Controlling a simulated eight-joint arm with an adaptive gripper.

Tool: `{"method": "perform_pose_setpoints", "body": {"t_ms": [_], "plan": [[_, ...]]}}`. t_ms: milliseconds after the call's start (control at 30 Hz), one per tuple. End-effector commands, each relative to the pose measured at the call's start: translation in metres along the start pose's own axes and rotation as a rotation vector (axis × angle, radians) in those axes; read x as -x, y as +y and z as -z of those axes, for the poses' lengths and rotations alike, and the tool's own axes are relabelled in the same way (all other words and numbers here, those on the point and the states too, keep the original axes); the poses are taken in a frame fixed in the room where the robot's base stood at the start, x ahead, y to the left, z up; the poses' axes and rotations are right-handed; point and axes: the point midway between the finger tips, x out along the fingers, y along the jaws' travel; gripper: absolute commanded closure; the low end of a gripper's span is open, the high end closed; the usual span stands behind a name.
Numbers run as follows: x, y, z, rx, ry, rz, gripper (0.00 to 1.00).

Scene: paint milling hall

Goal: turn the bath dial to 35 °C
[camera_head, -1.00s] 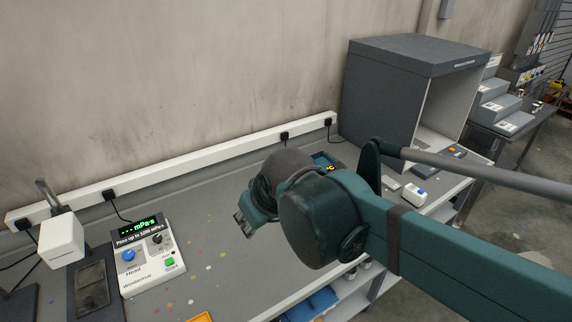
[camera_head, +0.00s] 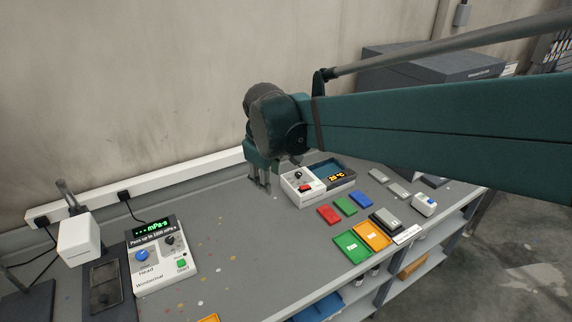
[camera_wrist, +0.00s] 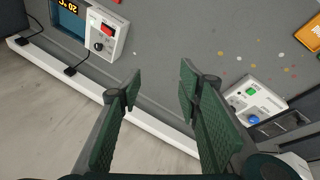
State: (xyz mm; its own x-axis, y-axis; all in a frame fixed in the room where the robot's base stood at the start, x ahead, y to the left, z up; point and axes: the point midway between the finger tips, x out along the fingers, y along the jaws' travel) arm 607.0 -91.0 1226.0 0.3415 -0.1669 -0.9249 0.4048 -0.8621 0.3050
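The bath (camera_head: 349,181) stands toward the back of the bench, with a dark blue basin and an orange display (camera_head: 337,177) that seems to read 20 °C. Its white control panel (camera_head: 310,196) carries a dark dial (camera_head: 298,174) and a red switch (camera_head: 305,187). In the wrist view the dial (camera_wrist: 97,46) and red switch (camera_wrist: 106,29) show at upper left, with part of the display (camera_wrist: 67,5). The dial's setting is too small to read. My gripper (camera_head: 261,187) is open and empty, left of the panel and apart from it. Its spread fingers (camera_wrist: 158,85) fill the wrist view's lower middle.
Red, green and blue blocks (camera_head: 328,214), green and orange trays (camera_head: 352,247) and grey blocks (camera_head: 386,220) lie right of the bath. A white cable rail (camera_head: 190,184) runs along the wall.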

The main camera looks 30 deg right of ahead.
Motion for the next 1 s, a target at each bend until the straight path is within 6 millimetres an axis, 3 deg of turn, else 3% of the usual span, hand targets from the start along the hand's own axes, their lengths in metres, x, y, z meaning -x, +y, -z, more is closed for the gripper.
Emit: {"method": "perform_pose_setpoints", "body": {"t_ms": [467,1000], "plan": [[-0.035,0.065,0.035,0.183,-0.117,0.01,0.65],[-0.093,0.132,0.062,0.382,-0.247,0.052,0.65]]}}
